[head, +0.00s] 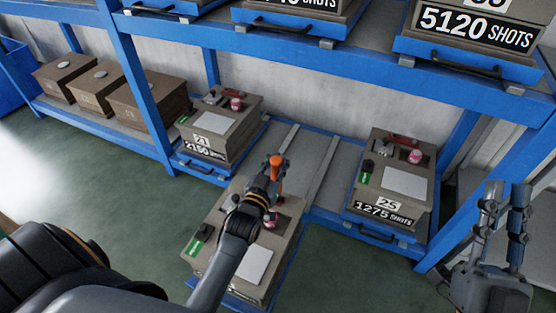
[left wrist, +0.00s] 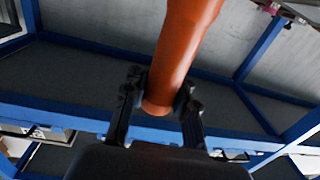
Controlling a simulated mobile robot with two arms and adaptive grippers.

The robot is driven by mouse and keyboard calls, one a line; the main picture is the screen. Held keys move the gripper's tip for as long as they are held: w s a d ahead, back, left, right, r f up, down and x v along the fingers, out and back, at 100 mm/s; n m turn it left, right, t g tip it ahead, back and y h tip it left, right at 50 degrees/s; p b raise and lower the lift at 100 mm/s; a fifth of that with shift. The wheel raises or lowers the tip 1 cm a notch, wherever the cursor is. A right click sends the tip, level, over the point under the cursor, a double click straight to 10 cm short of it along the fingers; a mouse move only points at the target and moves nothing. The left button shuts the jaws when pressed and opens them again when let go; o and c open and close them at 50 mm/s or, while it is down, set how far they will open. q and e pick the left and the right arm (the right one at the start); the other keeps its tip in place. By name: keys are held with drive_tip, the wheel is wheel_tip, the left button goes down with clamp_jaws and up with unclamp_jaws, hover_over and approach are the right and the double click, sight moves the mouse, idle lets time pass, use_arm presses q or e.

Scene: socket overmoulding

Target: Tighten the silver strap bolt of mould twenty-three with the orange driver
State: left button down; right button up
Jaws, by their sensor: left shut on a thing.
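My left gripper (head: 268,184) is shut on the orange driver (head: 276,178), above the far part of the middle mould (head: 236,283). In the left wrist view the driver (left wrist: 182,50) stands between the two fingers (left wrist: 160,95). The middle mould sits on a pulled-out blue tray, between mould 21 (head: 220,130) and mould 25 (head: 393,180). Its number is not readable, and my arm and gripper cover part of its top. I cannot make out its silver strap bolt or whether the driver's tip touches anything. My right gripper (head: 506,195) is open and empty at the right.
Blue rack posts (head: 140,88) and an upper shelf with more moulds, one marked 5120 shots (head: 475,30), stand behind. Brown boxes (head: 105,88) sit on the lower left shelf. Green floor (head: 90,180) lies clear in front at the left.

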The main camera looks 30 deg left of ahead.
use_arm(q)
drive_tip(key=shift+f, duration=0.35)
